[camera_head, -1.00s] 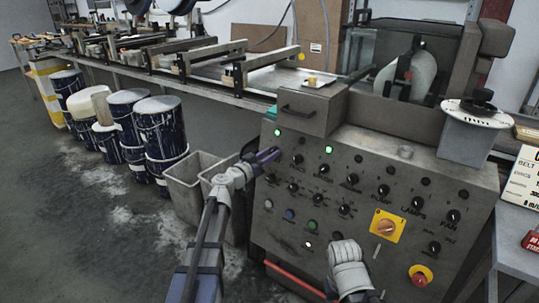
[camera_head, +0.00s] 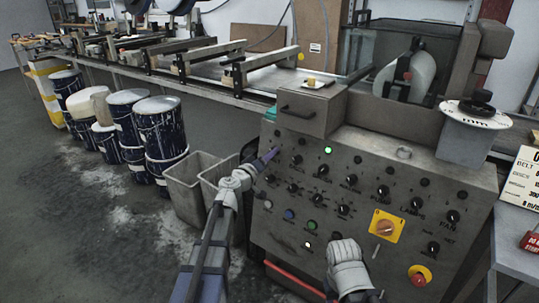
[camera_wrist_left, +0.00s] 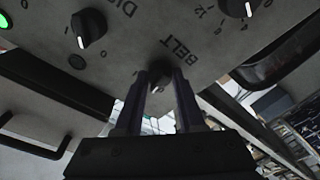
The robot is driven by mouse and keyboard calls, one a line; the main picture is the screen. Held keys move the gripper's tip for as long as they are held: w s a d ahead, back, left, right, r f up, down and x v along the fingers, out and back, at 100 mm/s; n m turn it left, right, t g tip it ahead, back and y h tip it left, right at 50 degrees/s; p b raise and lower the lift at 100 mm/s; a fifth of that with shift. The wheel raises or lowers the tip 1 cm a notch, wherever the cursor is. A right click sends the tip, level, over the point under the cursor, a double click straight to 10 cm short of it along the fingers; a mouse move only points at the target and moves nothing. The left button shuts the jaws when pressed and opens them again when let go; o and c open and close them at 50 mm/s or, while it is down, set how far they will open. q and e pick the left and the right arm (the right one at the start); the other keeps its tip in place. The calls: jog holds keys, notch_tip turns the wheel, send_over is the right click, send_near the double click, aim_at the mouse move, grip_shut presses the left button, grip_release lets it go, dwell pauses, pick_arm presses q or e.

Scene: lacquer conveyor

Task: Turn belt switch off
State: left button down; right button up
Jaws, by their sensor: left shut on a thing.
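My left gripper (camera_head: 266,160) is at the upper left of the grey control panel (camera_head: 290,240), pointing into its face. In the left wrist view its two dark fingers (camera_wrist_left: 160,105) stand on either side of a black knob, the belt switch (camera_wrist_left: 158,76), beside the printed word BELT. The gripper is shut on this switch. In the head view the gripper hides the switch. The lamp (camera_head: 278,132) above the gripper in the head view is dark. A grey link of my right arm shows low in front of the panel; its fingers are not visible.
Several black knobs, including the disc knob (camera_wrist_left: 90,27), surround the belt switch. One green lamp (camera_head: 328,150) is lit. An orange rotary switch (camera_head: 386,227) and a red button (camera_head: 420,275) sit lower right. Grey bins (camera_head: 186,185) stand left of the panel.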

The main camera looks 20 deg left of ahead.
pick_arm(q)
jog(key=n+y+p, duration=0.1)
jog(key=n, duration=0.4)
jog(key=shift+d, duration=0.1)
jog(key=shift+n, duration=0.3)
dwell(0.4)
jog(key=c, duration=0.5)
grip_release()
jog(key=shift+s, duration=0.1)
jog(key=v, duration=0.7)
jog(key=shift+s+r, duration=0.15)
jog(key=shift+s, duration=0.2)
